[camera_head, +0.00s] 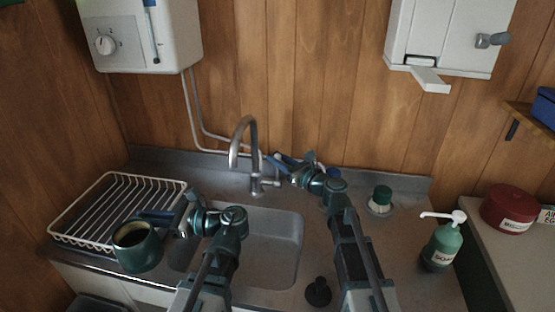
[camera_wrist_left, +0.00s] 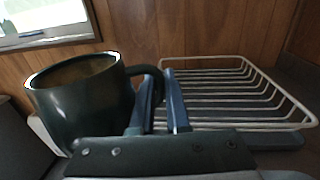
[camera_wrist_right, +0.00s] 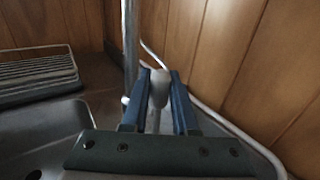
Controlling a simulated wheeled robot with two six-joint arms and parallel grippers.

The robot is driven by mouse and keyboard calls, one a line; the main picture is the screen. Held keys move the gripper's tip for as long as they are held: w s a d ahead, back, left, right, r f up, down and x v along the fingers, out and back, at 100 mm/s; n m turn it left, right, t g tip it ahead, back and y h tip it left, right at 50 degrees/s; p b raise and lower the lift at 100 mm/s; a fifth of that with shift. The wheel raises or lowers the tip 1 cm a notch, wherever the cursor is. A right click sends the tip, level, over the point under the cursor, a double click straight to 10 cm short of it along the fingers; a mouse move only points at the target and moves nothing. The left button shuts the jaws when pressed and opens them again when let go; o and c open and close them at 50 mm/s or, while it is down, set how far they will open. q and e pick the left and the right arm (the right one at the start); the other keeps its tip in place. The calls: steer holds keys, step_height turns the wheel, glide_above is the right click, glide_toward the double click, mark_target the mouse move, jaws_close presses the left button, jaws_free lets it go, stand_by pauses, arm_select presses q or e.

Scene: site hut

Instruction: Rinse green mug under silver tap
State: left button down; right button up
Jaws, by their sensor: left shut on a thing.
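The dark green mug (camera_head: 138,258) is in the air in front of the drying rack, left of the sink, mouth up. My left gripper (camera_head: 158,217) is shut on its handle; the mug (camera_wrist_left: 85,108) also shows in the left wrist view. The silver tap (camera_head: 254,150) stands behind the sink, its spout arching over; no water shows from it. My right gripper (camera_head: 278,162) is beside the tap on its right. In the right wrist view its open fingers (camera_wrist_right: 160,88) stand on either side of a grey, rounded lever end (camera_wrist_right: 159,92). Whether they touch it is unclear.
The sink basin (camera_head: 287,240) lies right of the mug, partly behind my left arm. A white wire rack (camera_head: 118,205) is at the left.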

jaws_close()
stand_by(0.3)
stand_by(0.7)
arm_select(q)
steer(key=shift+f+b, duration=0.4)
arm_select(e)
steer(key=shift+s+f, duration=0.2)
arm_select(q)
steer(key=shift+f+b, duration=0.55)
arm_select(e)
steer(key=shift+s+a+r+n+t+y, duration=0.15)
steer(key=shift+s+n+t+y, duration=0.15)
steer(key=shift+s+n, duration=0.25)
steer(key=shift+w, duration=0.1)
steer(key=o, duration=0.7)
jaws_free()
